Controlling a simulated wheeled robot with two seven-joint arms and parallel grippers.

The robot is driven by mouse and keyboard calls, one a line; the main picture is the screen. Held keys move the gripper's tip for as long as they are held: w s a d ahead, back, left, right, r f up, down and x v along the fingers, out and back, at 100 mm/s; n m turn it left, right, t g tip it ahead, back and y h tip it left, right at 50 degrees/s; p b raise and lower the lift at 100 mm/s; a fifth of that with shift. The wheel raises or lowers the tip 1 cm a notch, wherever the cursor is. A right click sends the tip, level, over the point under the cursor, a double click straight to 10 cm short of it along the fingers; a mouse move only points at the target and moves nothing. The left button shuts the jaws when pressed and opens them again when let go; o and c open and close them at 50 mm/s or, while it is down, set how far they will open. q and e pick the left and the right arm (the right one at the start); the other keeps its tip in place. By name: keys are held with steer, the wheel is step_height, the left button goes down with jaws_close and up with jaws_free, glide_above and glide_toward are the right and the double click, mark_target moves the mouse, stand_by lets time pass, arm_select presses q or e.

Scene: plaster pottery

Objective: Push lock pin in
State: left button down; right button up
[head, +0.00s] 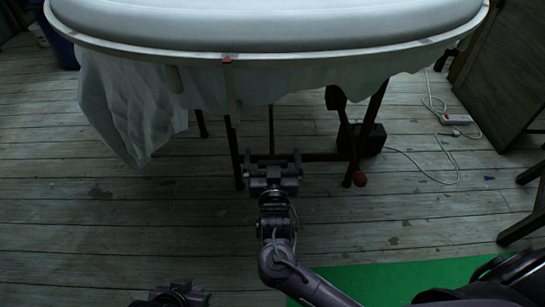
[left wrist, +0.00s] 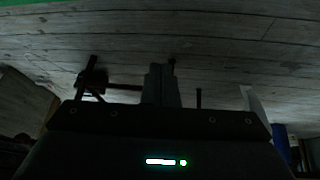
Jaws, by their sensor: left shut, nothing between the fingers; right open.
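A small red-tipped piece (head: 227,60) sits at the front rim of the round white basin (head: 150,45), above a pale upright bar. I cannot tell which of these belongs to the lock pin. My right gripper (head: 273,160) is open, in front of the stand's dark legs, left of the red knob and below the rim. My left gripper (head: 170,298) is low at the bottom edge, far from the stand; its fingers show shut and empty in the left wrist view (left wrist: 162,85).
A white cloth (head: 125,105) hangs under the basin at the left. A dark box (head: 366,138) with a white cable stands behind the knob. A power strip (head: 455,118) lies at the right. A green mat (head: 400,280) lies in front; the plank floor at left is clear.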

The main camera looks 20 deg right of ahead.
steer(key=c, duration=1.3)
steer(key=shift+o, duration=0.2)
steer(key=shift+r+p, duration=0.35)
steer(key=shift+p, duration=0.05)
step_height(320, 180, up, 4)
steer(key=p, duration=0.3)
steer(key=shift+p, duration=0.4)
arm_select(q)
steer(key=a+g, duration=0.1)
steer(key=s+a+g+y, duration=0.1)
steer(key=a, duration=0.1)
steer(key=s+a+r+n+g+y, duration=0.1)
steer(key=a, duration=0.1)
steer(key=shift+a+r, duration=0.1)
steer(key=shift+a, duration=0.1)
arm_select(e)
steer(key=o, duration=1.3)
steer(key=shift+c, duration=0.2)
arm_select(q)
steer(key=shift+s, duration=0.1)
arm_select(e)
steer(key=shift+s+f, duration=0.1)
